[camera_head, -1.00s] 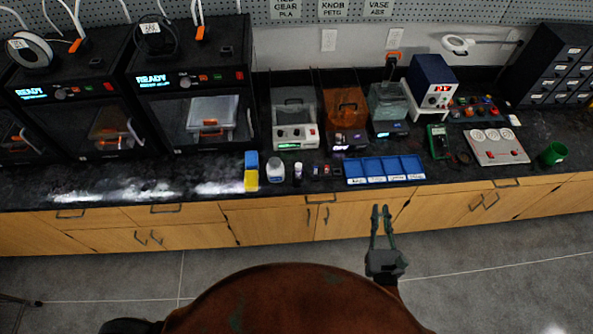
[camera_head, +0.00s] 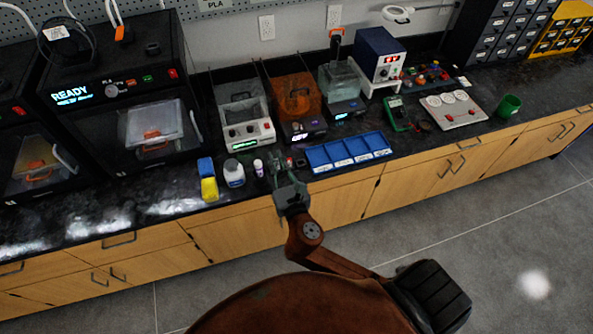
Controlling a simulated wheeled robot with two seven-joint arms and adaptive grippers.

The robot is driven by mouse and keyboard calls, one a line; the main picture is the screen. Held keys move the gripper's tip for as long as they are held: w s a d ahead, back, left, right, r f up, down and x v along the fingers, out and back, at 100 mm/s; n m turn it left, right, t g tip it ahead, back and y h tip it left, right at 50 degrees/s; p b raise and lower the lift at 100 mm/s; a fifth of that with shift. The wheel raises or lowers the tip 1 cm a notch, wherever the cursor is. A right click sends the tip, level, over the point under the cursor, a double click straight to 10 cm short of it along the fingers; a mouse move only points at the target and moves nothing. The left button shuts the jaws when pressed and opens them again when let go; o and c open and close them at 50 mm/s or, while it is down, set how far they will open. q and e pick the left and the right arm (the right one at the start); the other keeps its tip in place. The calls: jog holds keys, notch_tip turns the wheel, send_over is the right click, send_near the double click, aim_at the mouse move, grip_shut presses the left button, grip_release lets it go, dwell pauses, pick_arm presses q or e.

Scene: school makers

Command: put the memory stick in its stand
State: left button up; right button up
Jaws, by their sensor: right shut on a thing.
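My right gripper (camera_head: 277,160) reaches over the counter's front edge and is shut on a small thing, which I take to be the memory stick. Its fingers hide most of it, so its shape and colour do not show clearly. Small red and dark pieces (camera_head: 300,160) sit right beside the fingertips, between them and the blue tray. I cannot tell which of these is the stand. My left gripper is not in view.
A small white bottle (camera_head: 258,167), a white jar (camera_head: 233,173) and a blue-yellow block (camera_head: 208,180) stand left of the gripper. The blue compartment tray (camera_head: 348,163) lies to the right. Machines (camera_head: 245,132) stand behind. The dark counter is bare at front left.

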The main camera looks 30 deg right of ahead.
jog(key=shift+h, duration=0.3)
jog(key=w+d+f+b, duration=0.2)
jog(key=d+f, duration=0.1)
jog(key=d, duration=0.1)
jog(key=w+d+f+b, duration=0.2)
jog(key=d+f, duration=0.1)
jog(key=d, duration=0.1)
jog(key=w+d+f+b, duration=0.2)
jog(key=d+f, duration=0.2)
jog(key=shift+w+b, duration=0.2)
jog(key=shift+b, duration=0.15)
jog(key=shift+w+d+f+b, duration=0.15)
jog(key=shift+d+f+b, duration=0.15)
jog(key=shift+d+f, duration=0.2)
notch_tip(320, 180, down, 4)
jog(key=shift+w+d+r+b, duration=0.1)
jog(key=shift+d+r+b, duration=0.05)
jog(key=shift+b, duration=1.05)
jog(key=shift+r, duration=0.2)
jog(key=shift+f, duration=0.25)
jog(key=o, duration=0.5)
jog(key=shift+c, duration=0.2)
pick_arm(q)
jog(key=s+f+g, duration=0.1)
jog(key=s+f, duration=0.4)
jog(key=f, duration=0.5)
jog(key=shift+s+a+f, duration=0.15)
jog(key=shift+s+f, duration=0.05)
pick_arm(e)
jog(key=shift+r, duration=0.15)
